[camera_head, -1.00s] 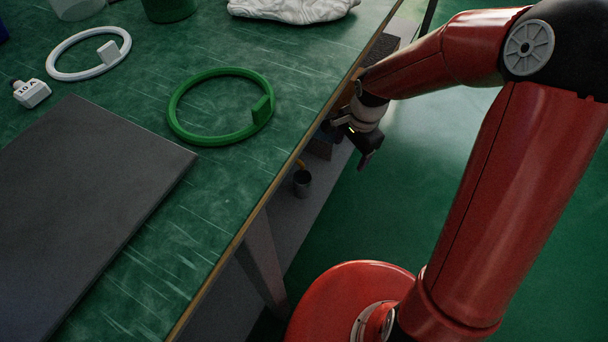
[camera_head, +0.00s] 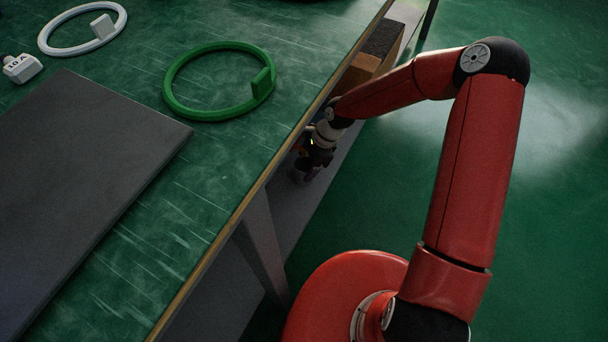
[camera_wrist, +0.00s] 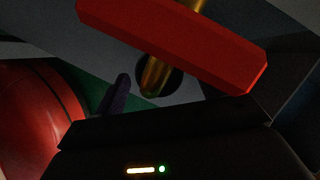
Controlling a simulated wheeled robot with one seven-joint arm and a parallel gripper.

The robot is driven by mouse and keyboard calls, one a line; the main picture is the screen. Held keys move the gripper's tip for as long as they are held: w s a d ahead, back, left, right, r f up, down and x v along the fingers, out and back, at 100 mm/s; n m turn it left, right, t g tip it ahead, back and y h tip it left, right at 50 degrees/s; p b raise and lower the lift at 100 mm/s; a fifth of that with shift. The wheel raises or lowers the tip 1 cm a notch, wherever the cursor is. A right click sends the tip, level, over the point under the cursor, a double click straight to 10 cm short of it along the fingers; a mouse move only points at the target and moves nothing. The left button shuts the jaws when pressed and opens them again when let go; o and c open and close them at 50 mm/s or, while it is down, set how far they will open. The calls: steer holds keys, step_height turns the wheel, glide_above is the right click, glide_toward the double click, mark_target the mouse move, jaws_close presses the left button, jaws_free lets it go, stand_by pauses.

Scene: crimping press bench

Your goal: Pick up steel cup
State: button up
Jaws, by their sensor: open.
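The steel cup is on the grey shelf below the bench top. In the wrist view its dark round mouth (camera_wrist: 178,84) shows partly, with a brass-coloured rod (camera_wrist: 155,75) in front of or inside it. A red bar (camera_wrist: 185,45) crosses in front, close to the camera; I cannot tell how it joins the rod. My gripper (camera_head: 312,170) is open, pointing down over the shelf at the cup's place. In the head view it hides most of the cup. I cannot tell whether the fingers touch the cup.
The green bench top (camera_head: 215,160) overhangs beside my arm, with its edge close to my wrist. A brown box (camera_head: 362,68) with a dark top stands farther back on the shelf. A green ring (camera_head: 180,103), white ring (camera_head: 45,42) and dark plate (camera_head: 80,190) lie on top. Open floor is right.

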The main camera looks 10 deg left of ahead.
steer(key=shift+s+a+f, duration=0.1)
steer(key=shift+a+f, duration=0.15)
steer(key=shift+f, duration=0.45)
steer(key=shift+r, duration=0.1)
jaws_close()
